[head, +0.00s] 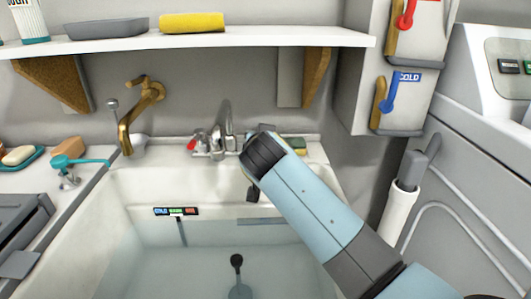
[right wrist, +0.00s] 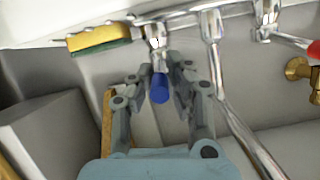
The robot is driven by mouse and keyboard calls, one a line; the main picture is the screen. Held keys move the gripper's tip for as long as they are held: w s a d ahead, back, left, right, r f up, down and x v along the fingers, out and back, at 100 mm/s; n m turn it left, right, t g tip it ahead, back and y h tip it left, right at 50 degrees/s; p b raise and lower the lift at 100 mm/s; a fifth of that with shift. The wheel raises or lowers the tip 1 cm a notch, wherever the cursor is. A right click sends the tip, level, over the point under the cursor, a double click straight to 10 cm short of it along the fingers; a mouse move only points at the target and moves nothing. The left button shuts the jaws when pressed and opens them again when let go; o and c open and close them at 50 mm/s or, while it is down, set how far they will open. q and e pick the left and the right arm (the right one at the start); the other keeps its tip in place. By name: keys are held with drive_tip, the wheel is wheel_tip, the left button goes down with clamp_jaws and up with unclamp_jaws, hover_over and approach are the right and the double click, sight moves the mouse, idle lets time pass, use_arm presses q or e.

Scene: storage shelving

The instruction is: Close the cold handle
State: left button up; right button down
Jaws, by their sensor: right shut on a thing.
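The cold handle (right wrist: 160,90) is a blue lever on a chrome valve of the sink faucet (right wrist: 211,60). In the right wrist view it sits between the fingers of my right gripper (right wrist: 163,74), which is shut on it. In the head view my right arm hides the blue handle and most of the gripper; the faucet (head: 224,130) shows left of my wrist. The red handle (head: 192,145) is on the faucet's left side; in the right wrist view it is at the right edge (right wrist: 315,49). My left gripper is not in view.
The white sink (head: 120,250) lies below the faucet, with a dark-topped object (head: 237,262) in it. A yellow-green sponge (right wrist: 98,40) is close beside the cold valve. A brass tap (head: 125,135) is left of the faucet. A shelf (head: 230,39) overhangs the sink.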

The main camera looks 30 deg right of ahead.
drive_tip(key=c, duration=1.3)
unclamp_jaws()
drive_tip(key=shift+c, duration=0.2)
wheel_tip(320, 180, up, 10)
drive_tip(key=shift+a, duration=0.1)
